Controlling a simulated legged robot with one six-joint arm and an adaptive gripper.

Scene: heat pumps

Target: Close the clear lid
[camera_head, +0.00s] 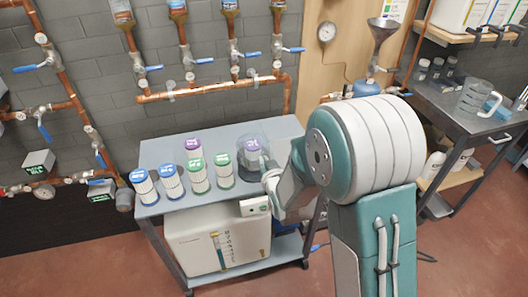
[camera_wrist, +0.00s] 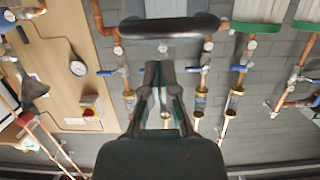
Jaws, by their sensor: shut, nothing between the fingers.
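From this angle I cannot tell how far the lid is open. My gripper (camera_wrist: 160,70) is shut and empty, its fingers together in the wrist view. In the head view, my arm comes from the right and its end is just beside the lid, partly hiding it. Contact is not clear. A dark, rounded edge (camera_wrist: 172,26) lies close past the fingertips in the wrist view; I cannot tell what it belongs to.
Several filters with blue, green and purple caps, including a green-capped one (camera_head: 223,170), stand left of the lid on the cart (camera_head: 160,205). A white box (camera_head: 215,240) sits below. Copper pipes (camera_head: 210,88) with blue-handled valves run along the wall behind. A dark table (camera_head: 450,110) stands at right.

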